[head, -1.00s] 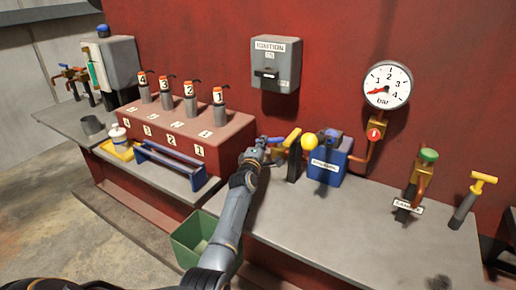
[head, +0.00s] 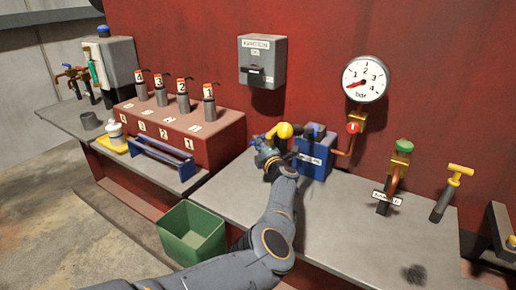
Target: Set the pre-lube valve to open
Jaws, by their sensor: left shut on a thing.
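A blue block (head: 317,158) with a white label, too small to read for sure, stands on the bench against the red wall. Just left of it is a yellow handle (head: 270,133), and a yellow ball knob (head: 284,130) shows beside it. My left gripper (head: 266,151) is at the handle, left of the blue block, and is shut on it. The fingers and wrist hide the handle's lower part and the valve body. I cannot tell the valve's setting. My right gripper is out of view.
The gauge (head: 365,79) has its red needle low. A green-topped valve (head: 402,150) and a yellow T-handle (head: 459,172) stand on the right. Numbered injectors on a red block (head: 180,134) and a blue rack (head: 162,160) are left. A green bin (head: 190,235) sits below the bench edge.

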